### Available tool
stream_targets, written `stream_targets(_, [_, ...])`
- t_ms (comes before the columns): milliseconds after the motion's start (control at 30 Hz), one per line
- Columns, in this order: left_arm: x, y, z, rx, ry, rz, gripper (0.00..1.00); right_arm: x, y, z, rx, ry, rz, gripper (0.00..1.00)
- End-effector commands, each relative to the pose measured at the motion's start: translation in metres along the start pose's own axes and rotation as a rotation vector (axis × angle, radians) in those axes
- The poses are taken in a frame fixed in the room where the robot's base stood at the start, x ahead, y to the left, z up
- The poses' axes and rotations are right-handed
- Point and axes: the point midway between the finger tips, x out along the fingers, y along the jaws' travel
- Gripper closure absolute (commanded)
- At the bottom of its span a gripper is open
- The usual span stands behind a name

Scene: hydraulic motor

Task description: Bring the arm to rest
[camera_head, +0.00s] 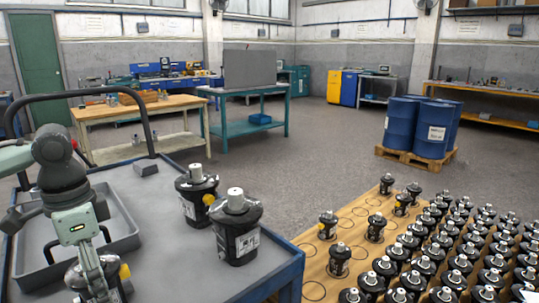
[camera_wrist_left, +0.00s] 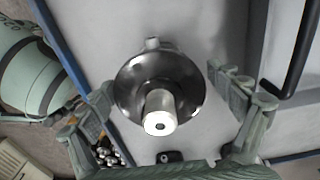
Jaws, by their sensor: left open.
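My left arm comes in from the left in the head view and bends down over a grey cart top. My left gripper (camera_wrist_left: 160,82) is open in the wrist view, its fingers on either side of a dark, round hydraulic motor (camera_wrist_left: 190,72) with a pale shaft. I cannot tell whether the fingers touch it. Two more black motors stand upright on the cart, one behind (camera_head: 195,203) and one in front (camera_head: 237,240). My right gripper is not in view.
A grey tray (camera_head: 128,215) lies on the blue-edged cart (camera_head: 185,282). A wooden board (camera_head: 315,262) at the right holds many motors in rows, with some empty circles. Blue drums (camera_head: 400,125) and workbenches stand farther back across open floor.

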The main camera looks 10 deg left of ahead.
Motion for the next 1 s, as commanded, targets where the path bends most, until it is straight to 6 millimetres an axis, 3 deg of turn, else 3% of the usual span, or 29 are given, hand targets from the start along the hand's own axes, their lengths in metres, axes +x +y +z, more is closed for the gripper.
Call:
stream_targets(200, [-0.017,0.001,0.0,0.001,-0.002,0.002,0.08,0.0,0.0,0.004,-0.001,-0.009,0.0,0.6])
stream_targets(567, [-0.019,0.001,0.0,0.001,-0.003,0.002,0.08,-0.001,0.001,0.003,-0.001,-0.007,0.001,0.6])
stream_targets(733, [-0.011,0.001,0.001,0.001,-0.004,0.004,0.08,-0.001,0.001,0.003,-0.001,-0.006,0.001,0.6])
stream_targets(900, [0.015,0.001,0.002,0.0,-0.006,0.005,0.08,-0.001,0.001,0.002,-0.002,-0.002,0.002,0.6])
stream_targets(1000, [-0.007,0.0,-0.001,0.001,0.003,-0.001,0.08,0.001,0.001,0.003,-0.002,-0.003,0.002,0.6])
